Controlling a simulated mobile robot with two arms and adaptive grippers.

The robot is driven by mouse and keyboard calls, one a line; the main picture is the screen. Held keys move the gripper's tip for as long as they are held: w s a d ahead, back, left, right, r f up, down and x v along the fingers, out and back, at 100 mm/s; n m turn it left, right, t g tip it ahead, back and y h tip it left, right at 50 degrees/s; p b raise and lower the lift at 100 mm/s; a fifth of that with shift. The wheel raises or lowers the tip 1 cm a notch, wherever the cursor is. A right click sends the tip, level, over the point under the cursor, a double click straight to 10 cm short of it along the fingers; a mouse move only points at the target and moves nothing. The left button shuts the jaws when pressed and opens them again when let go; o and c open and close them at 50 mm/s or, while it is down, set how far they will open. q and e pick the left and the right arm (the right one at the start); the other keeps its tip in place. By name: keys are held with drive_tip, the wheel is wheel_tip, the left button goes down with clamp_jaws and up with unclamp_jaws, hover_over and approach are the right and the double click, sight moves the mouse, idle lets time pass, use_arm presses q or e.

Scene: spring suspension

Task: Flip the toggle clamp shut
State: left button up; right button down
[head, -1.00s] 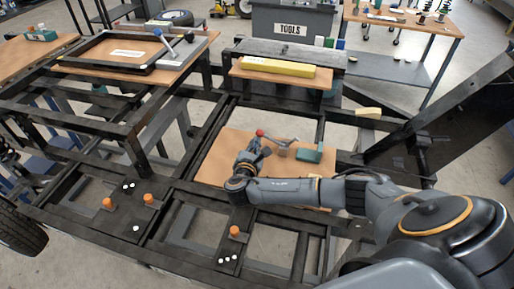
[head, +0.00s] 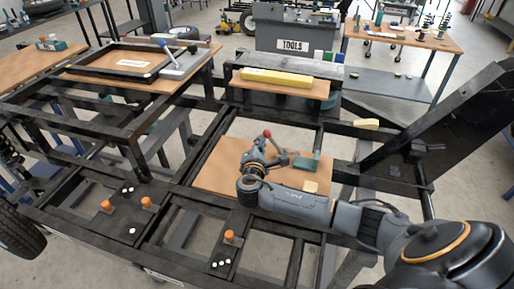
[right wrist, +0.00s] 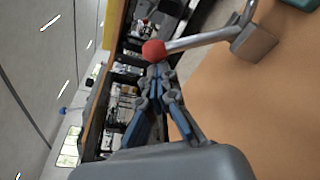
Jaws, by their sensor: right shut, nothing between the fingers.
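The toggle clamp's red ball knob (head: 267,133) stands above the wooden board, beside my right gripper. In the right wrist view the red knob (right wrist: 153,50) sits on a grey metal lever (right wrist: 195,40), which slants over to a grey block (right wrist: 254,42) on the board. My right gripper (right wrist: 158,72) is shut and empty, its fingertips just by the knob; I cannot tell whether they touch it. In the head view my right gripper (head: 260,148) and forearm cover part of the board and the clamp's near side. My left gripper is not in view.
The wooden board (head: 225,173) lies in a black metal frame. A teal block (head: 304,165) and a small tan block (head: 311,187) are on it. Orange caps (head: 146,202) stand on the frame to the left. A yellow bar (head: 275,77) lies on a raised shelf behind.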

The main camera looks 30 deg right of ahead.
sight(272, 139)
drive_tip(key=s+d+r+m+b, duration=0.1)
drive_tip(key=m, duration=0.1)
drive_tip(key=s+d+r+m+t+b, duration=0.1)
drive_tip(key=m, duration=0.1)
drive_tip(key=shift+s+d+r, duration=0.1)
drive_tip(key=shift+s+d, duration=0.05)
drive_tip(key=shift+s, duration=0.05)
drive_tip(key=shift+s+r, duration=0.1)
idle(0.5)
drive_tip(key=shift+d, duration=0.1)
